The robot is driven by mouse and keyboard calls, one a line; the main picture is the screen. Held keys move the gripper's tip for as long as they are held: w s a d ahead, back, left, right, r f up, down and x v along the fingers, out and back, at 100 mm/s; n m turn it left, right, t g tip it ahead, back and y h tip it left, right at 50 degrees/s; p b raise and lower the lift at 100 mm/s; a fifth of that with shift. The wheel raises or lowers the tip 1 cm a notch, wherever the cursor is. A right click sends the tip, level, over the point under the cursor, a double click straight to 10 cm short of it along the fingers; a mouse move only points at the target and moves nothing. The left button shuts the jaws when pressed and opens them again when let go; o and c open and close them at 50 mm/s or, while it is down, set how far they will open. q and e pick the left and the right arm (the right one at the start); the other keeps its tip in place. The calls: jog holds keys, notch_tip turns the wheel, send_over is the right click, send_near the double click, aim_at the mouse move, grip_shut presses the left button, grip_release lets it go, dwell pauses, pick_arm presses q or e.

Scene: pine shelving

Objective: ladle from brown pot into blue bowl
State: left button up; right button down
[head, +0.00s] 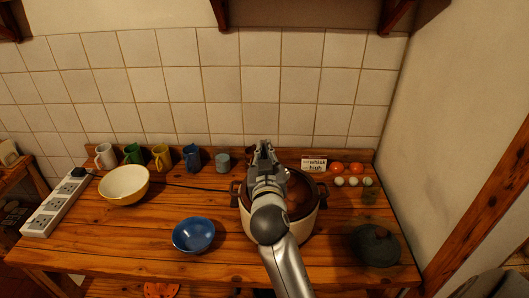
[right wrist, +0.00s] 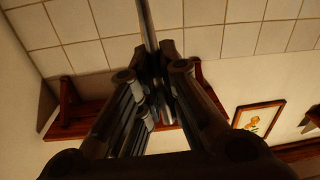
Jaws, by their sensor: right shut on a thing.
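The blue bowl (head: 194,235) sits upright on the wooden table, left of the pot. The pot (head: 303,228) has a pale outer wall, a brown inside and dark side handles; my right arm covers part of it. My right gripper (head: 264,150) is above the pot's back left side. It is shut on a thin metal rod (right wrist: 148,22), which looks like the ladle's handle. The ladle's cup cannot be made out clearly behind the arm. My left gripper is not in view.
A cream bowl (head: 124,184) and several mugs stand at the back left, near a white power strip (head: 55,203). A dark round lid-like thing (head: 375,245) lies at the right. Tomatoes (head: 337,167) and eggs (head: 353,182) are behind it. Table around the blue bowl is clear.

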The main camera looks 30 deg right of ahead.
notch_tip(320, 180, down, 2)
jog(key=shift+d+f+b, duration=0.1)
jog(key=shift+b, duration=0.55)
pick_arm(q)
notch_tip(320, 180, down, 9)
jog(key=b, duration=0.7)
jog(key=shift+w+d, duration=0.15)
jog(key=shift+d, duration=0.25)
pick_arm(e)
notch_tip(320, 180, down, 8)
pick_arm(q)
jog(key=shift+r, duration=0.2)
pick_arm(e)
jog(key=shift+r, duration=0.25)
dwell(0.5)
notch_tip(320, 180, up, 10)
jog(key=p, duration=0.9)
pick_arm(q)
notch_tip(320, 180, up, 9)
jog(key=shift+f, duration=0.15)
pick_arm(e)
jog(key=shift+w, duration=0.1)
dwell(0.5)
